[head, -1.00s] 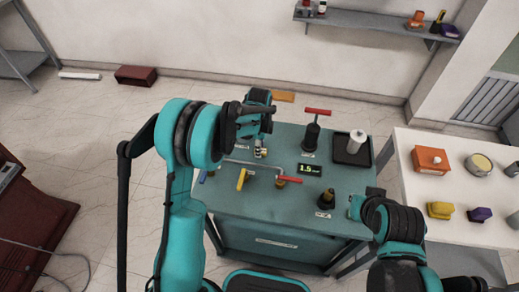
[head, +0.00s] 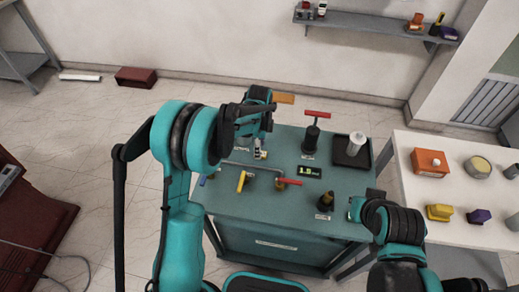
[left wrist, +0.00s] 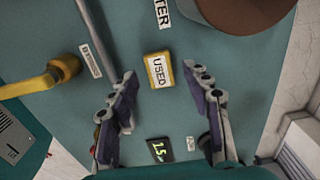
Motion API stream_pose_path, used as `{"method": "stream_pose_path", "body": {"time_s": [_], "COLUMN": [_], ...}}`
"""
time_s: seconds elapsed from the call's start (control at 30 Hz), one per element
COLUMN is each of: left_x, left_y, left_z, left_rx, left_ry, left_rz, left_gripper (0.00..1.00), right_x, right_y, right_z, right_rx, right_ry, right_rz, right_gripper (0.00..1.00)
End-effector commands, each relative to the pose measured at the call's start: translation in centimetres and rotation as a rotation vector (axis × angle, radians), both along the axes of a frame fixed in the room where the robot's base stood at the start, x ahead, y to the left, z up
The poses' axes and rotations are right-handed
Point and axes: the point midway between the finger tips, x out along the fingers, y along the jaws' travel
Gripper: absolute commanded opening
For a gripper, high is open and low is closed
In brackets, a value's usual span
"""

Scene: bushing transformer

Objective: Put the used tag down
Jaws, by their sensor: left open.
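The used tag (left wrist: 159,70) is a small yellow block with a white label reading USED. In the left wrist view it appears to lie on the teal bench top (left wrist: 235,115). My left gripper (left wrist: 166,88) is open, with one finger to each side of the tag's line and a clear gap between tag and fingers. In the head view my left gripper (head: 258,122) hangs over the back left of the bench, and I cannot make out the tag there. My right arm's end (head: 360,207) is over the bench's right edge; its jaws are not clear.
A red-handled post (head: 315,130), a dark tray (head: 350,152) with a white cylinder, a lit display (head: 309,172) and a yellow valve handle (head: 242,178) stand on the bench. A brown round thing (left wrist: 235,12) is near the tag. A white table (head: 440,190) is at the right.

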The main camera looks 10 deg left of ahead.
Motion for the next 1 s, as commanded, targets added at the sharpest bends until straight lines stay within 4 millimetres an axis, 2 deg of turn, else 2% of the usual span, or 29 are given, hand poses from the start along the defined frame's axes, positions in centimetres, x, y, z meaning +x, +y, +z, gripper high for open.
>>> {"method": "stream_pose_path", "body": {"time_s": [0.03,0.1,0.3,0.53,0.63,0.77,0.9,1.0], "left_x": [-0.1,-0.1,-0.1,-0.1,-0.8,-3.3,-7.5,-10.8], "left_y": [0.0,0.0,0.0,0.0,0.3,1.1,2.2,3.0], "left_z": [1.4,3.1,7.3,9.8,11.1,14.0,17.6,19.4], "left_rx": [0.0,0.0,0.0,0.0,-0.002,-0.016,-0.057,-0.104], "left_ry": [0.0,0.0,0.0,-0.001,-0.018,-0.082,-0.183,-0.253], "left_rz": [0.0,0.0,0.0,0.004,0.048,0.211,0.477,0.671], "left_gripper": [0.49,0.49,0.49,0.49,0.49,0.49,0.49,0.49], "right_x": [0.0,0.0,0.0,0.0,0.0,0.0,0.0,0.0], "right_y": [0.0,0.0,0.0,0.0,0.0,0.0,0.0,0.0], "right_z": [0.5,0.9,1.9,2.3,2.3,2.3,2.3,2.3], "right_rx": [0.0,0.0,0.0,0.0,0.0,0.0,0.0,0.0], "right_ry": [0.0,0.0,0.0,0.0,0.0,0.0,0.0,0.0], "right_rz": [0.0,0.0,0.0,0.0,0.0,0.0,0.0,0.0], "right_gripper": [0.0,0.0,0.0,0.0,0.0,0.0,0.0,0.0]}}
